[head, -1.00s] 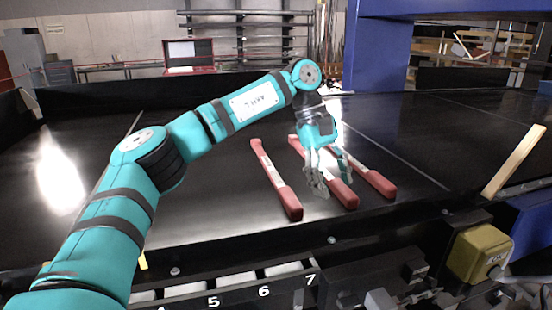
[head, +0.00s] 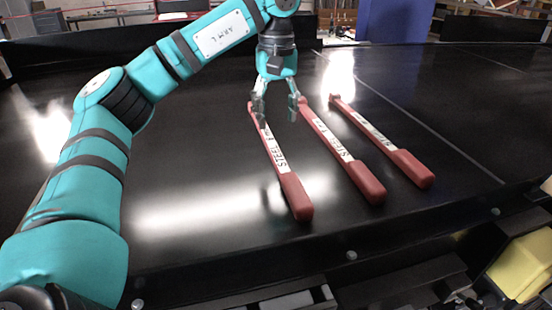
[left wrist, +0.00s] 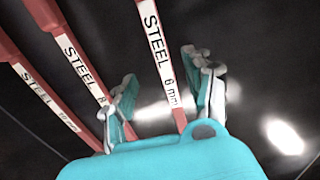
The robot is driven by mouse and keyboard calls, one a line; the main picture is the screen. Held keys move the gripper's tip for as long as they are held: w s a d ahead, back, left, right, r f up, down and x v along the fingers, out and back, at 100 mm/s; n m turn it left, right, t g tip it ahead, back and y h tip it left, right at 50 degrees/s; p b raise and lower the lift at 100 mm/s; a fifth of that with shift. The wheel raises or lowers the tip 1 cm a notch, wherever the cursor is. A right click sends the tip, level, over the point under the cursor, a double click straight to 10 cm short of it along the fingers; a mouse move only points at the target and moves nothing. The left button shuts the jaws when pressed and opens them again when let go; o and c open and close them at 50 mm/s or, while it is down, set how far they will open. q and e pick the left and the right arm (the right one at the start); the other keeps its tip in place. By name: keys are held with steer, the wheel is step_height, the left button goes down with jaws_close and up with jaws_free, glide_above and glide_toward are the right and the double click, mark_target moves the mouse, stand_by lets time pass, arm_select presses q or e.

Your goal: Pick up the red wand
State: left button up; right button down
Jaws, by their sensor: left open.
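Three red wands with white labels reading STEEL lie side by side on the black conveyor belt: the left wand (head: 294,190), the middle wand (head: 366,184) and the right wand (head: 412,167). My left gripper (head: 277,106) is open and empty, pointing down near the far end of the left wand. In the left wrist view, the wand labelled 6 mm (left wrist: 160,55) passes between the open fingers of my left gripper (left wrist: 163,93). The other two wands (left wrist: 83,68) (left wrist: 38,92) lie to its left. I cannot tell the gripper's exact height. My right gripper is out of view.
The black belt (head: 170,180) is clear to the left of the wands. A raised dark edge with bolts runs along its front. A yellow box (head: 522,265) stands at the lower right, beyond that edge.

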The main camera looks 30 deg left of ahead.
mark_target(276, 151)
arm_select(q)
step_height(276, 151, down, 4)
steer(key=shift+w+r+p, duration=0.15)
steer(key=shift+r+p, duration=0.05)
steer(key=shift+p, duration=0.1)
steer(key=shift+f, duration=0.15)
steer(key=shift+f+p, duration=0.25)
steer(key=shift+p, duration=0.1)
step_height(276, 151, down, 4)
steer(key=shift+a+r+p, duration=0.1)
steer(key=shift+a+p, duration=0.05)
steer(key=shift+p, duration=0.65)
steer(key=shift+f, duration=0.45)
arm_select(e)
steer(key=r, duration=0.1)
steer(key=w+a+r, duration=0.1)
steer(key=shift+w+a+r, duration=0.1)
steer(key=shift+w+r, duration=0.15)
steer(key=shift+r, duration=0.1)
arm_select(q)
steer(key=shift+c, duration=0.3)
steer(key=shift+c, duration=1)
jaws_close()
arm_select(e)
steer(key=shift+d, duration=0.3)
